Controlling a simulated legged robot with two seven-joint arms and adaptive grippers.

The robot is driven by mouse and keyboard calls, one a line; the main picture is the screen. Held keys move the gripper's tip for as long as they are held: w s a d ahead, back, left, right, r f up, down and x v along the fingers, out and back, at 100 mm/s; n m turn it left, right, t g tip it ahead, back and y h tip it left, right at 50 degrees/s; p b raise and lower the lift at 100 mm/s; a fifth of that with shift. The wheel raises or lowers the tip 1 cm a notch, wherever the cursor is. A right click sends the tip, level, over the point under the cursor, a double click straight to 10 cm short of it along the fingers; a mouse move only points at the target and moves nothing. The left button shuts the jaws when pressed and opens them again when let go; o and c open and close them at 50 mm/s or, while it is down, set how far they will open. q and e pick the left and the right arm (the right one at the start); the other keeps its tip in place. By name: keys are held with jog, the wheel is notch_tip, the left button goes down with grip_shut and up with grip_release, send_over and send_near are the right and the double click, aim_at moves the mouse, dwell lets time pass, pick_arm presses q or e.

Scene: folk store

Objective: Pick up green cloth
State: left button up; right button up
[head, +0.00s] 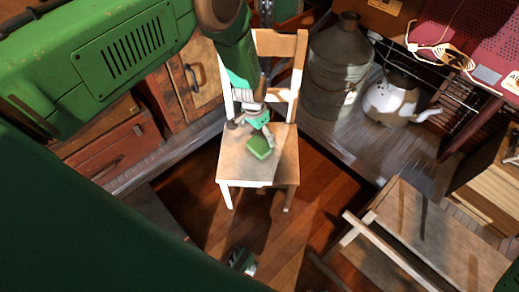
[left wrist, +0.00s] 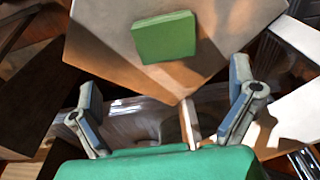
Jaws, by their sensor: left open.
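The green cloth (head: 259,147) is a small, folded, square pad lying on the seat of a wooden chair (head: 234,170). In the left wrist view the cloth (left wrist: 163,37) lies flat near the top middle, on the pale chair seat (left wrist: 105,40). My left gripper (head: 258,126) is over the seat, close to the cloth on its far side in the head view. In the left wrist view the left gripper (left wrist: 164,82) has its fingers spread wide with nothing between them, and the cloth is beyond the fingertips. A small grey-green part at the bottom of the head view may be my right gripper (head: 241,260).
The chair's backrest (head: 270,44) rises behind the seat. A large metal can (head: 340,65) and a white kettle (head: 391,103) stand to the right. Wooden drawers (head: 112,140) are at the left, and a wooden bench-like piece (head: 430,225) is at lower right.

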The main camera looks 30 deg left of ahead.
aim_at(259, 145)
pick_arm(q)
jog(key=f, duration=0.1)
jog(key=f+b, duration=0.1)
jog(key=f, duration=0.3)
jog(key=shift+w+d, duration=0.1)
jog(key=shift+w, duration=0.2)
jog(key=f+b, duration=0.2)
jog(key=f, duration=0.1)
jog(key=f+b, duration=0.1)
jog(key=f, duration=0.1)
jog(key=shift+w+a+f, duration=0.15)
jog(key=shift+w+a, duration=0.15)
jog(key=shift+w, duration=0.05)
pick_arm(e)
notch_tip(259, 145, down, 5)
jog(key=shift+r, duration=0.1)
pick_arm(q)
jog(key=c, duration=1.3)
notch_tip(259, 145, up, 10)
jog(key=p, duration=0.4)
pick_arm(e)
notch_tip(259, 145, up, 4)
